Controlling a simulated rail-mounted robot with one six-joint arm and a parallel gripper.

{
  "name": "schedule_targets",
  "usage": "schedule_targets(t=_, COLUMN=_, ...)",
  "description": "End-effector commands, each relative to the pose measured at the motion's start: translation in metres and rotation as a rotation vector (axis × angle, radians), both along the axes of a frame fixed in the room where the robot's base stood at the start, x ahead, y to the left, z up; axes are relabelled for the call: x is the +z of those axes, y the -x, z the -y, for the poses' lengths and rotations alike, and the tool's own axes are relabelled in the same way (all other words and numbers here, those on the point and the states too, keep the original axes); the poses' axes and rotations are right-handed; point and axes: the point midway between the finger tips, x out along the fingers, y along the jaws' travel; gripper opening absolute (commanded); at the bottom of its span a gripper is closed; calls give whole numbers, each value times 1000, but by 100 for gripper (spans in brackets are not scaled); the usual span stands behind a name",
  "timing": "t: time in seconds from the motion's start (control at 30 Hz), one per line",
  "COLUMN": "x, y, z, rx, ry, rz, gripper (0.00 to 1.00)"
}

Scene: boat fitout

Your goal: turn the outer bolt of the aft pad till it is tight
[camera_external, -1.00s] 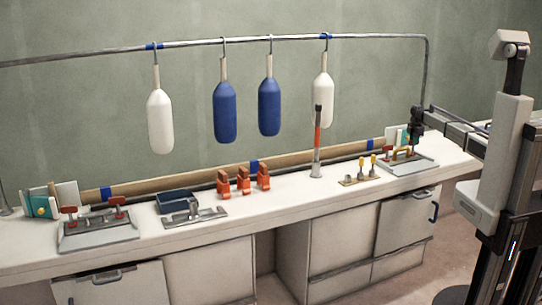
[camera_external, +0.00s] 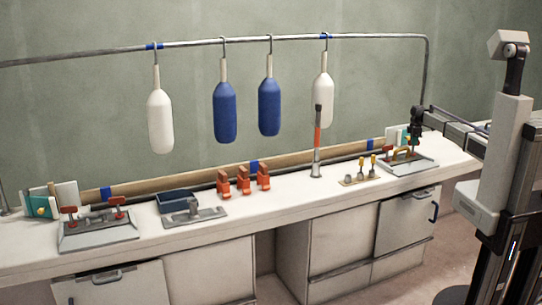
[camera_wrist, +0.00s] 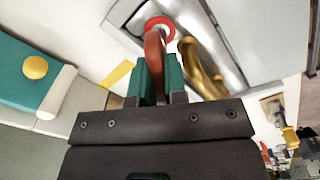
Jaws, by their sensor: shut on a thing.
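My gripper (camera_external: 414,148) is at the grey pad plate (camera_external: 418,167) at the right end of the bench. In the wrist view, my gripper's green fingers (camera_wrist: 158,82) are shut on a red T-shaped bolt (camera_wrist: 154,45), with the red round part beyond the fingertips. The fingers hide part of the bolt, and I cannot tell how tight it is. A brass-coloured fitting (camera_wrist: 205,66) lies on the plate just right of the held bolt. Another red bolt (camera_external: 388,150) stands at the plate's left side in the external view.
A second pad plate (camera_external: 95,238) with two red bolts is at the bench's left. An orange-banded post (camera_external: 317,140) and a small board with yellow-handled pieces (camera_external: 350,181) stand left of my gripper. A teal block (camera_wrist: 30,75) is close by. White and blue fenders (camera_external: 269,107) hang above.

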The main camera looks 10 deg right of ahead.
Motion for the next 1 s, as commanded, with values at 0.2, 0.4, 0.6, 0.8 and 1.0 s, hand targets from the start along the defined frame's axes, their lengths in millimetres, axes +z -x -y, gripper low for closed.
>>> schedule_targets(t=0.2, x=1, y=-1, z=0, rx=-175, ry=0, rz=2, gripper=0)
schedule_targets(t=0.4, x=1, y=-2, z=0, rx=-297, ry=-1, rz=3, gripper=0)
schedule_targets(t=0.6, x=1, y=-2, z=0, rx=-366, ry=0, rz=4, gripper=0)
schedule_targets(t=0.8, x=1, y=-2, z=0, rx=-392, ry=0, rz=4, gripper=0)
schedule_targets(t=1.0, x=1, y=-2, z=0, rx=-393, ry=0, rz=4, gripper=0)
